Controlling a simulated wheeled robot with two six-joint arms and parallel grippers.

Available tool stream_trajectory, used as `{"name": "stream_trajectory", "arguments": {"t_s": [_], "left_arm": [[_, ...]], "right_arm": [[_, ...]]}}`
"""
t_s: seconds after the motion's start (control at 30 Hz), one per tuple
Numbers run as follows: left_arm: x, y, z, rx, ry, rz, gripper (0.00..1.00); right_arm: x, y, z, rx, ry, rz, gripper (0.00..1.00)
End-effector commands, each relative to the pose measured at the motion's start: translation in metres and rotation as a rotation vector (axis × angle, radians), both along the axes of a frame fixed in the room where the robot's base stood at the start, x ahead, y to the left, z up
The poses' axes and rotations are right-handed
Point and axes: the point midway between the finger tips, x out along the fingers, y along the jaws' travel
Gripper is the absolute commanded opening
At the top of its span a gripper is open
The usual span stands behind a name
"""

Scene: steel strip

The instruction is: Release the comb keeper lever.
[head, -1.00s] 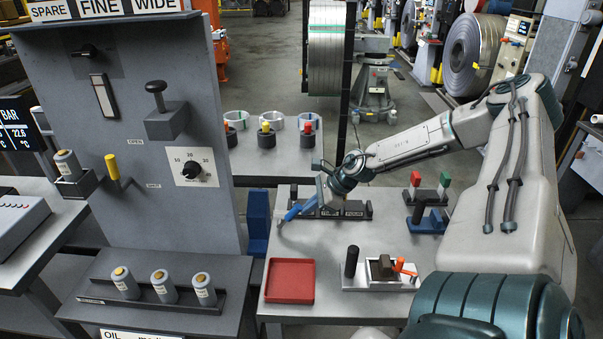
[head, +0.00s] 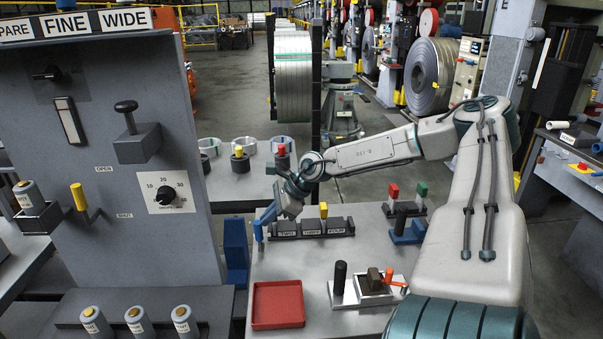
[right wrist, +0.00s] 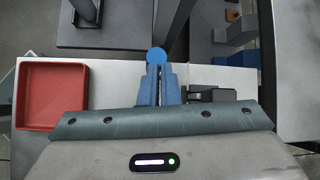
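No label in view names the comb keeper lever, so I cannot say for sure which part it is. A blue upright post (head: 258,233) stands at the left end of the black block row (head: 312,229), whose pieces carry labels. My right gripper (head: 266,215) has its blue fingers at the top of that post. In the right wrist view, a round blue top (right wrist: 158,56) lies right at the fingertips (right wrist: 160,74). The fingers are close together, and whether they grip the post or only touch it cannot be told. My left gripper is out of view.
A red tray (head: 278,305) lies at the table's front left. A fixture with a black post (head: 340,278) stands right of it. Red and green handles (head: 393,191) stand at the back right. A grey panel with a yellow lever (head: 79,197) rises at the left.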

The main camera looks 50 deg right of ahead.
Motion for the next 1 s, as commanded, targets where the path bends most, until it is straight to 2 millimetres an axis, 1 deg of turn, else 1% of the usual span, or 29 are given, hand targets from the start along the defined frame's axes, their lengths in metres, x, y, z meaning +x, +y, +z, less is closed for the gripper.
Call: {"name": "stream_trajectory", "arguments": {"t_s": [0.03, 0.2, 0.47, 0.8, 0.9, 1.0], "left_arm": [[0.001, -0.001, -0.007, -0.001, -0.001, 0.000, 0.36], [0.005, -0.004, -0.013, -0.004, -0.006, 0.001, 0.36], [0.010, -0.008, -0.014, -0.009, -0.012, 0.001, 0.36], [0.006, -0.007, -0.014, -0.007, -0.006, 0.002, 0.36], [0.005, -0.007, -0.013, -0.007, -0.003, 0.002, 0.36], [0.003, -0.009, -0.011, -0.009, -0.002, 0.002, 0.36]], "right_arm": [[0.002, 0.003, -0.001, 0.005, -0.008, 0.000, 0.00], [0.004, 0.006, 0.001, 0.006, -0.009, 0.000, 0.00], [0.004, 0.008, 0.003, 0.008, -0.008, 0.000, 0.00], [0.005, 0.008, 0.003, 0.010, -0.007, 0.000, 0.00], [0.006, 0.008, 0.008, 0.010, -0.010, 0.000, 0.00], [0.009, 0.007, 0.021, 0.011, -0.013, -0.003, 0.00]]}}
